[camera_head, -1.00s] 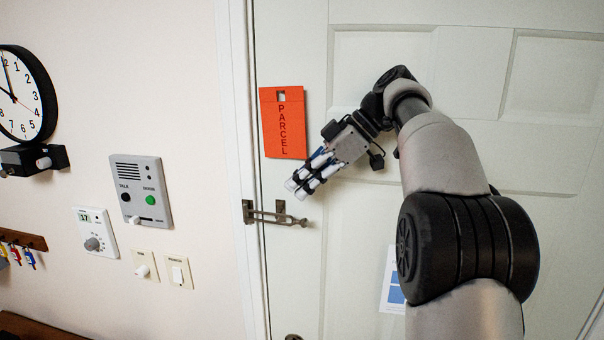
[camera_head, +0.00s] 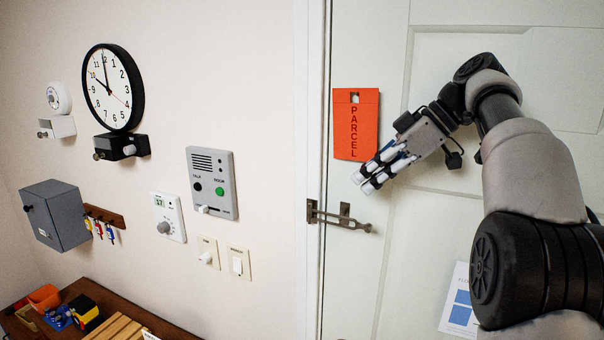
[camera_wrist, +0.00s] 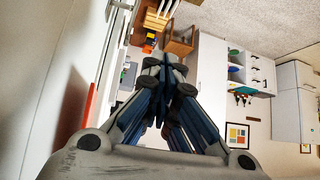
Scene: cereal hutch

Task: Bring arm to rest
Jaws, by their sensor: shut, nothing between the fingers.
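My gripper (camera_head: 372,180) is at the end of my raised, bent arm, in front of the white door (camera_head: 450,215). In the head view its fingers point down and to the left, just below and right of the orange parcel tag (camera_head: 343,146) and above the door latch (camera_head: 341,217). In the wrist view the fingers (camera_wrist: 165,80) are together with nothing between them. I cannot tell from the head view how far the gripper is from the door.
On the wall to the left are an intercom (camera_head: 212,183), a thermostat (camera_head: 167,217), light switches (camera_head: 239,263), a clock (camera_head: 124,80) and a grey box (camera_head: 55,215). A wooden table (camera_head: 165,327) with small items stands at lower left. A paper sheet (camera_head: 459,305) hangs low on the door.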

